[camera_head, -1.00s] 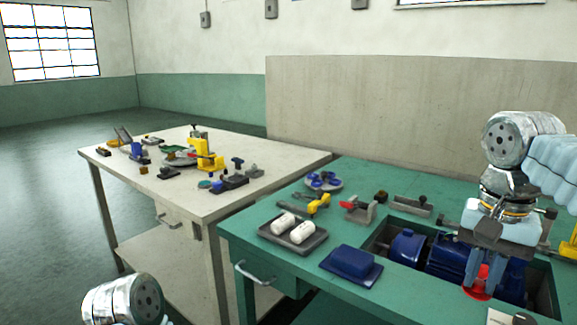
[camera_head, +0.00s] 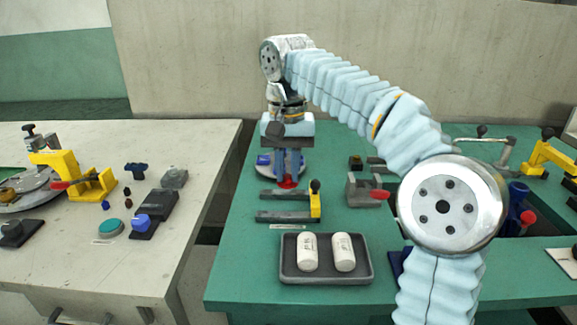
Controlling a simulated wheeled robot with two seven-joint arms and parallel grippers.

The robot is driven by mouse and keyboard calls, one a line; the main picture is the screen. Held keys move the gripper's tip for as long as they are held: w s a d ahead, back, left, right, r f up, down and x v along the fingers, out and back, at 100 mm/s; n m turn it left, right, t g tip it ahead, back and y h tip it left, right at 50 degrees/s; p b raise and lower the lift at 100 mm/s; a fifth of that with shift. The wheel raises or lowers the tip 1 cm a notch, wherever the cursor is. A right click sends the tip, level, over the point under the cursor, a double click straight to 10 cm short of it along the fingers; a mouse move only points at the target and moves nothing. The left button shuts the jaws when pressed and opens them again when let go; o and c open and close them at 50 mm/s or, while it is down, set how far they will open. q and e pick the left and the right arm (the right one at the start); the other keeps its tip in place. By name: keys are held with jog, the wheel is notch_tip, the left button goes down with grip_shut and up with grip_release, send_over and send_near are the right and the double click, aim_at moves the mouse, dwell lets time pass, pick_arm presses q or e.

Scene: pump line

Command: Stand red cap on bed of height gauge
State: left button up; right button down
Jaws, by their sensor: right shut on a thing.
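The red cap (camera_head: 287,183) is in the head view, low between the fingers of my right gripper (camera_head: 288,175). The gripper points down and is shut on the cap, hiding its upper part. The cap is at the near edge of a round grey plate with blue parts (camera_head: 264,160); I cannot tell whether it touches anything below. Just nearer stands a grey, two-barred fixture with a yellow end and black knob (camera_head: 316,200). I cannot tell for sure whether this is the height gauge. My left gripper is out of view.
A dark tray (camera_head: 325,278) holds two white cylinders. A grey clamp with a red tip (camera_head: 360,190) stands to the right of the cap. My right arm hides part of the green table (camera_head: 240,275). A white table (camera_head: 170,275) with several tools stands left, across a gap.

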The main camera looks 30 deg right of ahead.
jog(key=f, duration=0.2)
jog(key=f+b, duration=0.1)
jog(key=f, duration=0.1)
jog(key=shift+w+f, duration=0.1)
jog(key=shift+w, duration=0.2)
jog(key=shift+f+b, duration=0.35)
jog(key=shift+f, duration=0.35)
jog(key=shift+f, duration=0.15)
dwell(0.4)
jog(key=c, duration=1)
grip_release()
jog(key=shift+o, duration=0.5)
jog(key=o, duration=0.5)
